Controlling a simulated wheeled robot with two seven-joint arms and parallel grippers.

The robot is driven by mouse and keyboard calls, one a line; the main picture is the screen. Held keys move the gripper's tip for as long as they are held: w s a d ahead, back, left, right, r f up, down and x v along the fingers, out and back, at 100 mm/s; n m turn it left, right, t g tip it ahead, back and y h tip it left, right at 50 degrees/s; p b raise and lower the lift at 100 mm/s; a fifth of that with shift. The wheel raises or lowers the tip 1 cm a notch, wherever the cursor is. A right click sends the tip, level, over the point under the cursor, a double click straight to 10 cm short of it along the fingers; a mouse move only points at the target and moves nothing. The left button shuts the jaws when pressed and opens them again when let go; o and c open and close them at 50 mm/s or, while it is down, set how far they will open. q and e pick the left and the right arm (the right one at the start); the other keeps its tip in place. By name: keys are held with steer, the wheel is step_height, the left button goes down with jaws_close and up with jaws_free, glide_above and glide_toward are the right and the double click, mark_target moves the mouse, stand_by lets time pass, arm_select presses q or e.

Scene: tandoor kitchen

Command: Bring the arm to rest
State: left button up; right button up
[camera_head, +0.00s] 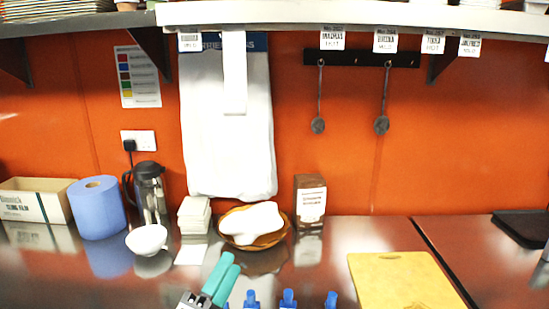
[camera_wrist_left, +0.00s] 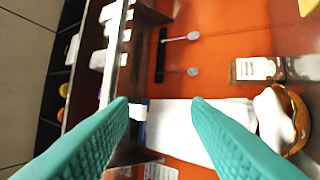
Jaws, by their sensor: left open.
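My left gripper (camera_head: 222,273) shows at the bottom of the head view, its two teal fingers pointing up above the steel counter (camera_head: 310,262). In the left wrist view the same gripper (camera_wrist_left: 160,102) has its fingers apart, with nothing held between them. Beyond them, in that turned view, hangs the white sheet (camera_wrist_left: 178,125) on the orange wall. My right gripper is in neither view.
A wooden bowl with white cloth (camera_head: 252,222), a brown carton (camera_head: 310,200), a white bowl (camera_head: 147,239), a blue roll (camera_head: 97,207) and a flask (camera_head: 150,190) stand along the counter. A cutting board (camera_head: 402,280) lies right. A shelf (camera_head: 350,14) overhangs.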

arm_select(q)
steer(key=s+a+f+n+g+y, duration=0.4)
steer(key=a+f+n+y, duration=0.15)
steer(key=f+n, duration=0.35)
steer(key=s+a+f+n+g+y, duration=0.35)
steer(key=a+f+n+y, duration=0.2)
steer(key=f+n, duration=0.35)
steer(key=s+a+f+n+g+h, duration=0.1)
steer(key=s+f+n+g, duration=0.1)
steer(key=s+f+g, duration=0.45)
steer(key=s+f+n+g, duration=0.2)
steer(key=s+f+g, duration=0.2)
steer(key=s, duration=0.6)
step_height(320, 180, down, 25)
steer(key=s+a+f+g, duration=0.2)
steer(key=s+a+f, duration=0.1)
steer(key=s+f, duration=1.4)
steer(key=shift+s+f, duration=0.3)
